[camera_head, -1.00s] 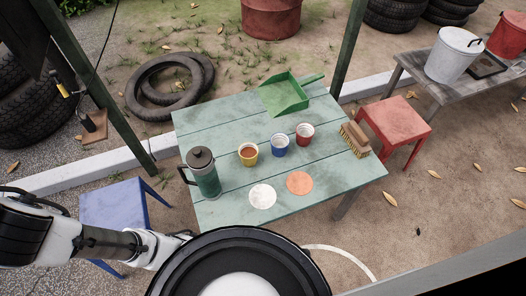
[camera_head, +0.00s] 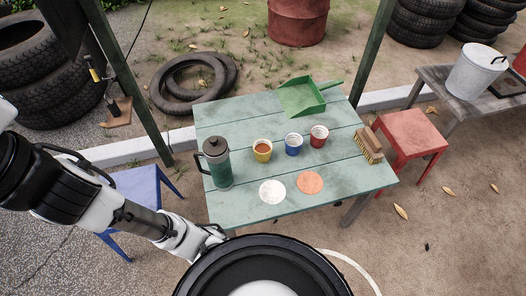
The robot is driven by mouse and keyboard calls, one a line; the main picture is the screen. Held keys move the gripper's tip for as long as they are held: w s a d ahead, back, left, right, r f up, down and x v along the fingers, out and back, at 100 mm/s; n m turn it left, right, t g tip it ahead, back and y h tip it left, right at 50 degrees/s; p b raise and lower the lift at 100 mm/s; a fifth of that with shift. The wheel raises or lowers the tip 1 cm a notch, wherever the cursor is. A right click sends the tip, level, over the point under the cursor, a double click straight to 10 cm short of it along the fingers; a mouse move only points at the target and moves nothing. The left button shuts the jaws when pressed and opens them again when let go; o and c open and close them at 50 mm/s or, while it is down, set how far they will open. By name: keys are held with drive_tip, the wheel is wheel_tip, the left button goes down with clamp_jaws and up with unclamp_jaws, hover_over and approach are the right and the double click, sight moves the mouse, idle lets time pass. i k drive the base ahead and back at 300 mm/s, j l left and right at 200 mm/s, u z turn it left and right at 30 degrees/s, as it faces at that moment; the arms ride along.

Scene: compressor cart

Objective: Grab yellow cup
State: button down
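The yellow cup (camera_head: 262,151) stands upright on the green plank table (camera_head: 237,197). It holds something brown-orange. It is the leftmost of three cups, with a blue cup (camera_head: 293,145) and a red cup (camera_head: 319,137) to its right. A dark green press pot (camera_head: 217,163) stands to its left. My arm comes in from the left, and its end (camera_head: 207,242) is low, by the table's near left corner, well short of the yellow cup. The fingers are too small and partly hidden behind my own body to tell their state.
A white disc (camera_head: 272,191) and an orange disc (camera_head: 310,182) lie in front of the cups. A blue stool (camera_head: 142,190) and a red stool (camera_head: 412,133) flank the table.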

sight(262, 147)
drive_tip(key=i+j+z, duration=0.1)
drive_tip(key=j, duration=0.25)
drive_tip(key=i+j, duration=0.3)
drive_tip(key=i+j+z, duration=0.15)
drive_tip(key=j, duration=0.3)
